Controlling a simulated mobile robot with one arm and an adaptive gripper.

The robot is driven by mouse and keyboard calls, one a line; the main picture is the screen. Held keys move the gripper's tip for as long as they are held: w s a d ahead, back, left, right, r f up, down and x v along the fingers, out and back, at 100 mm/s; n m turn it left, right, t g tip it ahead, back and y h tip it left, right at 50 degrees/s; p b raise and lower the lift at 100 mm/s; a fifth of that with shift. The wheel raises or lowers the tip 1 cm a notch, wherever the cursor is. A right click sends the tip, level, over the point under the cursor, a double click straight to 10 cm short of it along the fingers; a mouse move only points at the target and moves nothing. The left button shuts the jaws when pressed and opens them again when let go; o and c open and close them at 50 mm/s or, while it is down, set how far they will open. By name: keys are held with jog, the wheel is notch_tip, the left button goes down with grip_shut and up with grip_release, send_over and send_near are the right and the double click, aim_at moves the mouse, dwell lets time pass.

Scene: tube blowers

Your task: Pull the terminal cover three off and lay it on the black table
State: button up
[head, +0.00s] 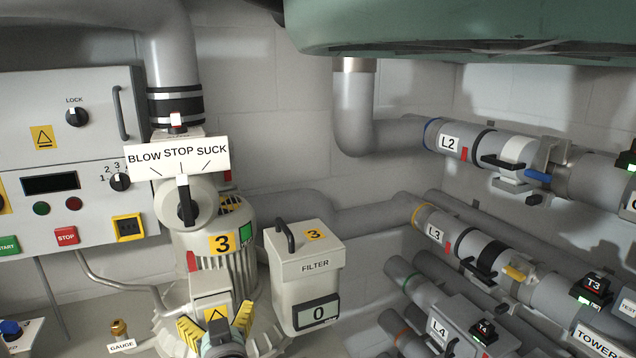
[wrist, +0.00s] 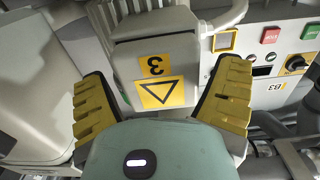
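Terminal cover three is a pale grey box (wrist: 189,52) with a yellow "3" label and a yellow warning triangle, both upside down in the wrist view. In the head view the cover (head: 206,286) sits on the front of blower three, its lower part hidden by my gripper. My gripper (head: 216,315) is open with its yellow-padded fingers spread. In the wrist view my gripper (wrist: 161,75) has one finger on each side of the cover, with gaps showing, and holds nothing. I do not see a black table in either view.
Blower motor three (head: 222,243) stands behind the cover, with a BLOW/STOP/SUCK selector (head: 184,200) above. A filter box (head: 306,275) is close on the right. A control panel (head: 75,200) is at left. Pipes L2 (head: 463,143) and L3 (head: 448,239) run along the right.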

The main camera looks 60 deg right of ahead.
jog(key=c, duration=1)
jog(key=shift+s, duration=0.15)
jog(key=shift+p+v, duration=0.75)
jog(key=shift+v, duration=2.15)
jog(key=shift+a, duration=0.1)
